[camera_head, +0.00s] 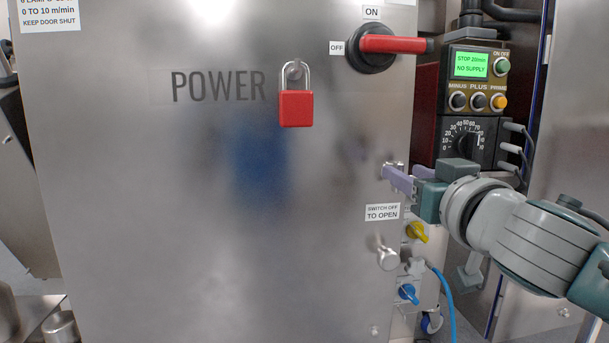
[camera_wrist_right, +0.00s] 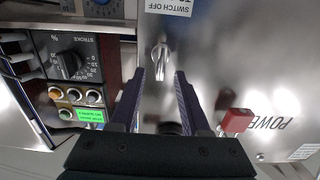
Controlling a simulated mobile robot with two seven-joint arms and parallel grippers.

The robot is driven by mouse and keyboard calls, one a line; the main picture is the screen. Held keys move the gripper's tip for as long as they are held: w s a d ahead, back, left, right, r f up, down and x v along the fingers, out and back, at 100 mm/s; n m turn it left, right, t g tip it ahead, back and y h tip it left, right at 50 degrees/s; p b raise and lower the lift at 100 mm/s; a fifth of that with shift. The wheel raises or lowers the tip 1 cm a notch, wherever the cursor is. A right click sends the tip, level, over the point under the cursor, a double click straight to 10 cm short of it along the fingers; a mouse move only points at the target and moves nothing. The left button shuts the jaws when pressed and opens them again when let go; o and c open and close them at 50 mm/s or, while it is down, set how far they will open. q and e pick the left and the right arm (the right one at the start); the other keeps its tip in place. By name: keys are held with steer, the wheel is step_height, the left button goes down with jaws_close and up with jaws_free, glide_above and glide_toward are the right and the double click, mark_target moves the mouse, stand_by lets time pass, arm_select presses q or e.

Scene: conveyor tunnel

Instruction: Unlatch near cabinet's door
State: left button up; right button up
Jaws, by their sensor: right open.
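The near cabinet's door (camera_head: 200,220) is a brushed steel panel and looks closed. A small metal latch (camera_head: 393,164) sits at its right edge, above a label reading "SWITCH OFF TO OPEN" (camera_head: 382,212). My right gripper (camera_head: 390,176) is open at this latch, its purple fingers partly covering it. In the right wrist view the latch (camera_wrist_right: 160,56) shows between the two spread fingertips, with a gap on both sides. A second metal knob (camera_head: 388,257) is lower on the right edge. My left gripper is out of view.
A red rotary handle (camera_head: 393,44) at the top points right, away from the OFF label. A red padlock (camera_head: 295,108) hangs beside the word POWER. A control box (camera_head: 477,80) with a green display stands behind my right arm. Yellow (camera_head: 416,231) and blue (camera_head: 408,292) valves are below.

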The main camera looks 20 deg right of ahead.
steer(key=shift+x, duration=0.95)
jaws_close()
